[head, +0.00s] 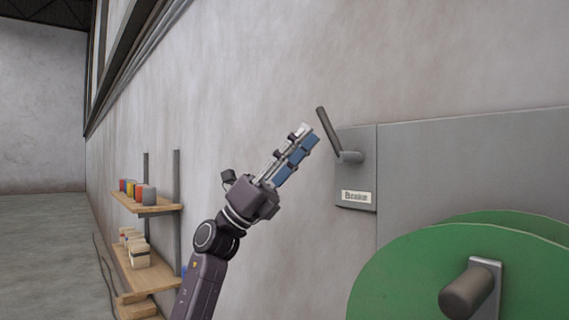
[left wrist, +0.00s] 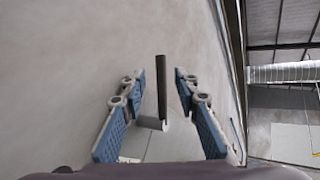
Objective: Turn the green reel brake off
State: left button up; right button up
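The brake lever (head: 328,132) is a dark grey handle on a pivot, tilted up and to the left, on a grey plate (head: 362,150) labelled "Brake" (head: 357,197). The green reel (head: 410,275) is below right of it. My left gripper (head: 307,138) is just left of the lever's handle, apart from it in the head view. In the left wrist view my left gripper (left wrist: 161,76) is open and empty, and the lever (left wrist: 161,90) appears upright between its two blue-padded fingers. How far it is beyond the fingertips is hard to tell. My right gripper is not in view.
A wall-mounted shelf unit (head: 150,211) with several coloured containers (head: 138,190) stands at the left along the wall. A grey shaft end (head: 466,292) sticks out of the reel. A wide grey panel (head: 470,155) adjoins the brake plate. The wall above the lever is bare.

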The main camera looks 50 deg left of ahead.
pick_arm(q)
jog(key=v, duration=0.6)
dwell(0.6)
